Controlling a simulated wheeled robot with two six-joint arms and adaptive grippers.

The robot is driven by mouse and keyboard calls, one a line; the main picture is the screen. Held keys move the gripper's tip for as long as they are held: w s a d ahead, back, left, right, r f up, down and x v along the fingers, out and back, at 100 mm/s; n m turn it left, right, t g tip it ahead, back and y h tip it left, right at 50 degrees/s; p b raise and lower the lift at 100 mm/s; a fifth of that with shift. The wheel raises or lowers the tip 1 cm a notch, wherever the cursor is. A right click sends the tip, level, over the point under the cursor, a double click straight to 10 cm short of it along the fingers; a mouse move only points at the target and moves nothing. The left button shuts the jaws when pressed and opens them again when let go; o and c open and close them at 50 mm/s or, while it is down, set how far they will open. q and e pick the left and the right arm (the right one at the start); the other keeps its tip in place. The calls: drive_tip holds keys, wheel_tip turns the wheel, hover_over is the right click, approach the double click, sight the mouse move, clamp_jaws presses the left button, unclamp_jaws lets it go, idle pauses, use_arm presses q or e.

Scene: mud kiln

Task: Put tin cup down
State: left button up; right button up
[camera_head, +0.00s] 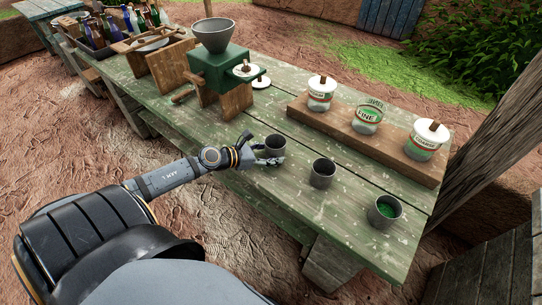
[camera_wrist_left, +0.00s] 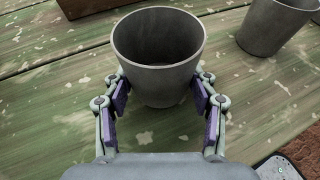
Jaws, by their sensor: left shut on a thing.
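A grey tin cup (camera_head: 275,147) is in my left gripper (camera_head: 264,156) at the front edge of the green table (camera_head: 190,115). In the left wrist view the cup (camera_wrist_left: 158,60) stands upright between the two purple-padded fingers of the gripper (camera_wrist_left: 160,105), and looks empty. The fingers are shut on its sides. Its base is at or very near the tabletop; I cannot tell whether it touches. My right gripper is not in view.
A second tin cup (camera_head: 323,173) and a third holding green stuff (camera_head: 384,211) stand to the right. Labelled jars (camera_head: 321,93) stand on a wooden riser (camera_head: 380,148) behind. A green grinder (camera_head: 217,68) and a bottle crate (camera_head: 96,45) are farther left.

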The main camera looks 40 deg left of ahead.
use_arm(q)
drive_tip(key=shift+f, duration=0.1)
drive_tip(key=shift+f, duration=0.15)
drive_tip(key=o, duration=1.3)
